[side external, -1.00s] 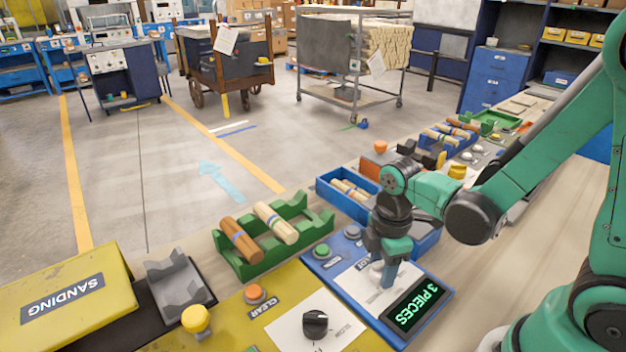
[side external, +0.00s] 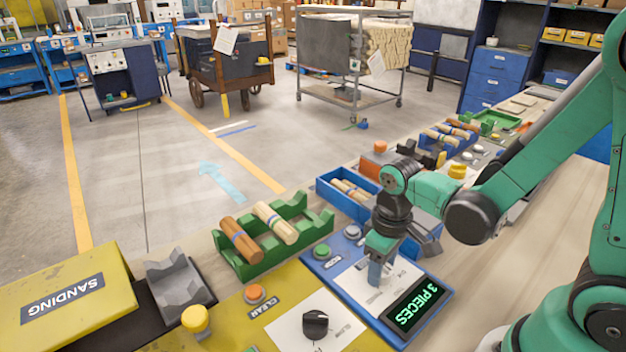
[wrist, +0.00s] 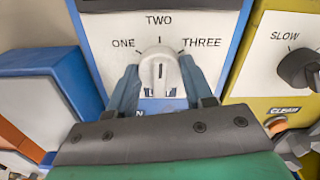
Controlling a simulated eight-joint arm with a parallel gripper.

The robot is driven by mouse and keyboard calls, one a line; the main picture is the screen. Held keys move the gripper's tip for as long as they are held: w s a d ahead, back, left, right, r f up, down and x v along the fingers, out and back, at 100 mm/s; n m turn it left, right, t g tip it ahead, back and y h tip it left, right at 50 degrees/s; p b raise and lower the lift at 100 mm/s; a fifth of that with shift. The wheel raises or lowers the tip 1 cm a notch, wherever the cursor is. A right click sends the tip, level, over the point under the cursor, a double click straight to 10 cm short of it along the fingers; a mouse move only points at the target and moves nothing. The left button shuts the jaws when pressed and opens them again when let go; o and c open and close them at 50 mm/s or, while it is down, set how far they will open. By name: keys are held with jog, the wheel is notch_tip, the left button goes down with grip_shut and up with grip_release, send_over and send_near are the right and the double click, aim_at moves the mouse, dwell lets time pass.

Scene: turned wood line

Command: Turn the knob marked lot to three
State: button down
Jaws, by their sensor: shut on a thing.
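In the wrist view a pale knob (wrist: 159,72) stands on a white plate (wrist: 108,64) marked ONE, TWO and THREE. Its dark pointer line is up toward TWO. My gripper (wrist: 160,84) has one finger on each side of the knob and is shut on it. In the side view my gripper (side external: 378,276) points down onto the blue-framed panel (side external: 330,270) and hides the knob. The display (side external: 416,308) beside it reads "3 PIECES".
A black knob (side external: 315,323), marked SLOW in the wrist view, is on the yellow panel to the left. An orange button (side external: 254,293), a green button (side external: 322,251) and a grey button (side external: 352,232) are close by. A green rack (side external: 274,250) holds turned wood pieces behind.

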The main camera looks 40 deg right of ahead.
jog(key=m, duration=0.5)
jog(key=shift+m, duration=0.3)
jog(key=m, duration=0.5)
jog(key=shift+m, duration=0.3)
jog(key=shift+c, duration=1.7)
grip_release()
jog(key=shift+r, duration=0.15)
jog(key=shift+r, duration=2.7)
